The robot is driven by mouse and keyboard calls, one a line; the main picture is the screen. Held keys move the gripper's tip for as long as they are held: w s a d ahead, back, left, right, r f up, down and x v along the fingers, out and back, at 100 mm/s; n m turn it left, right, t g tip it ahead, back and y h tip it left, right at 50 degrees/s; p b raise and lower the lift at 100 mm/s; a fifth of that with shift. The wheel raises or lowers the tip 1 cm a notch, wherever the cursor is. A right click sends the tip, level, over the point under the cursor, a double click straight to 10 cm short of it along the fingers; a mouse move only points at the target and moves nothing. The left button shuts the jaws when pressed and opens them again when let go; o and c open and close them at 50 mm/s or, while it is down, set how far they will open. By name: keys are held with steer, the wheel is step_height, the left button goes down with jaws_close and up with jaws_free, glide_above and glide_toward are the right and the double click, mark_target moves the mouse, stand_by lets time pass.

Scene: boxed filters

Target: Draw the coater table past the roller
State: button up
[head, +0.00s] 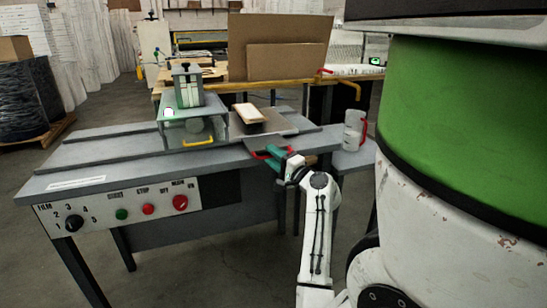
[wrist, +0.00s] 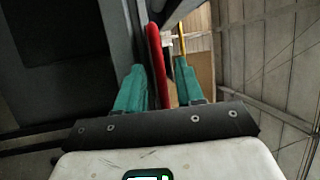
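The coater table (head: 287,122) is a flat grey plate on the bench's right part, carrying a pale-topped block (head: 250,113). A red handle (head: 259,154) shows at its front edge. The roller unit (head: 218,103) stands to its left, a grey frame with a yellow handle; the roller itself is hard to make out. My gripper (head: 273,153) is at the red handle, with teal fingers. In the wrist view the red handle (wrist: 157,55) runs between my gripper's fingers (wrist: 160,82); a narrow gap shows on its right side, so they look open around it.
The bench's control panel (head: 120,209) has a knob and coloured buttons. A white mug-like container (head: 354,130) with a red handle stands right of the plate on a side surface. A cardboard sheet (head: 280,45) stands behind. Bench top left of the roller unit is clear.

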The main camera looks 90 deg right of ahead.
steer(key=v, duration=1)
steer(key=shift+s+a, duration=0.25)
stand_by(0.4)
